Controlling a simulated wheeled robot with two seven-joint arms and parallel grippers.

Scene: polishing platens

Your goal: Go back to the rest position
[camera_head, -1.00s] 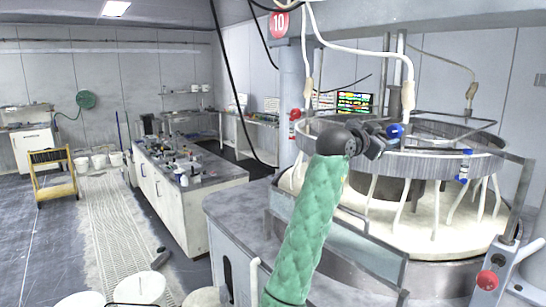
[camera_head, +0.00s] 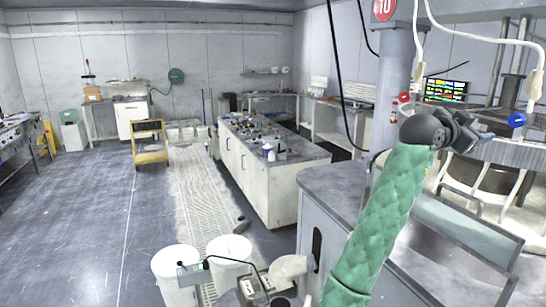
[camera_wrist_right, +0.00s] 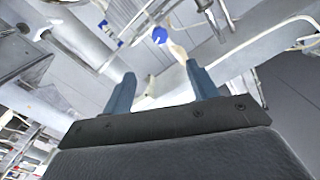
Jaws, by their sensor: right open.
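My right arm, in a quilted green sleeve, rises from the bottom of the head view. Its right gripper (camera_head: 484,136) is at the right, raised in front of the polishing machine (camera_head: 508,152). In the right wrist view the two blue-grey fingers (camera_wrist_right: 162,88) stand apart with nothing between them. A blue round cap (camera_head: 517,120) shows just right of the gripper in the head view; it also shows beyond the fingers in the wrist view (camera_wrist_right: 160,35). My left gripper is not in view.
A grey-topped cabinet (camera_head: 330,186) stands close by, left of the machine. A long white bench (camera_head: 262,185) with small items is farther back. Two white buckets (camera_head: 176,270) stand at the bottom. A yellow cart (camera_head: 150,155) is far left. The left floor is mostly clear.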

